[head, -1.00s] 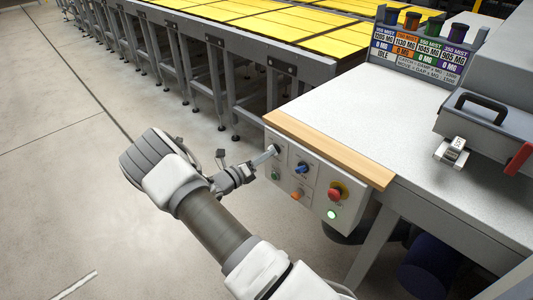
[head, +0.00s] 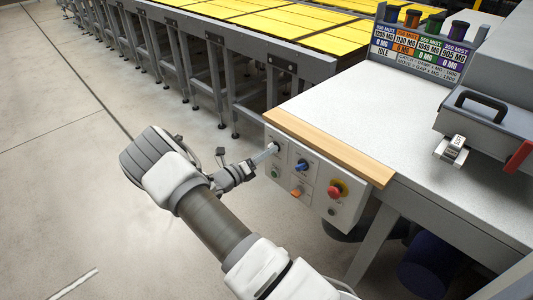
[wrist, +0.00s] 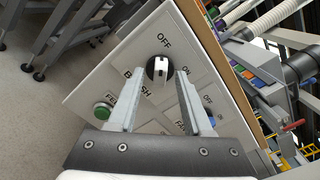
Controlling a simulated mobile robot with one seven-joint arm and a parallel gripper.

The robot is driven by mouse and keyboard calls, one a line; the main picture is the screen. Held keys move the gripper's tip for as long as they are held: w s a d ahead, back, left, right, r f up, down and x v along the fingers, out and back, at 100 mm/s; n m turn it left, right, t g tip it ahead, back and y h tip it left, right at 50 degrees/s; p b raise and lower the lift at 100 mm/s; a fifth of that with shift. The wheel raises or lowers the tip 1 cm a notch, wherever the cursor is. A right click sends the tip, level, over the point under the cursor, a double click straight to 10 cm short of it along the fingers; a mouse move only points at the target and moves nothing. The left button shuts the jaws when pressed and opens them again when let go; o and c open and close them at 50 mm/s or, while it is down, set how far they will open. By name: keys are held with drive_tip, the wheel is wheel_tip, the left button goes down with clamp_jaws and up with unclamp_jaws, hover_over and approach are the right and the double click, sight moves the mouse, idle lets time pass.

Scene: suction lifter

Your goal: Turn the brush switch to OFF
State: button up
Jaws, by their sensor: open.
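The brush switch (wrist: 160,69) is a round black knob with a white handle on the pale control panel (wrist: 96,84). In the wrist view the OFF label is above it and the BRUSH label is at its lower left, partly behind a finger. The white handle lies roughly along the line toward OFF; I cannot tell its exact setting. My gripper (wrist: 160,76) is open, with one finger on each side of the knob. Whether the fingers touch it is unclear. In the head view my gripper (head: 270,153) reaches the panel's upper left, mostly covering the brush switch.
The panel also carries a blue knob (head: 301,166), an orange switch (head: 297,191), a green button (wrist: 102,110), a red stop button (head: 336,189) and an unlit lamp (head: 332,212). A wood-edged table (head: 330,148) stands above. Yellow-topped racks (head: 250,20) stand behind; floor at left is clear.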

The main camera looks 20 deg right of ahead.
drive_tip(key=v, duration=1.7)
drive_tip(key=shift+a, duration=0.2)
drive_tip(key=shift+s, duration=0.1)
drive_tip(key=s+d+r+m+g+y+p, duration=0.1)
drive_tip(key=s+d+r+m+g+y, duration=0.25)
drive_tip(key=s+r+m, duration=0.35)
drive_tip(key=s+d+r+m+g+y+p, duration=0.15)
drive_tip(key=s+r+m+g+y, duration=0.3)
drive_tip(key=r+m, duration=0.45)
drive_tip(key=s+a+r+m+t+y+p, duration=0.1)
drive_tip(key=s+a+r+m+t+y, duration=0.3)
drive_tip(key=s+r+m, duration=1)
drive_tip(key=s+m+t+y, duration=0.1)
drive_tip(key=t+y, duration=0.2)
drive_tip(key=y, duration=0.2)
drive_tip(key=shift+s+a+r, duration=0.15)
drive_tip(key=shift+s, duration=0.1)
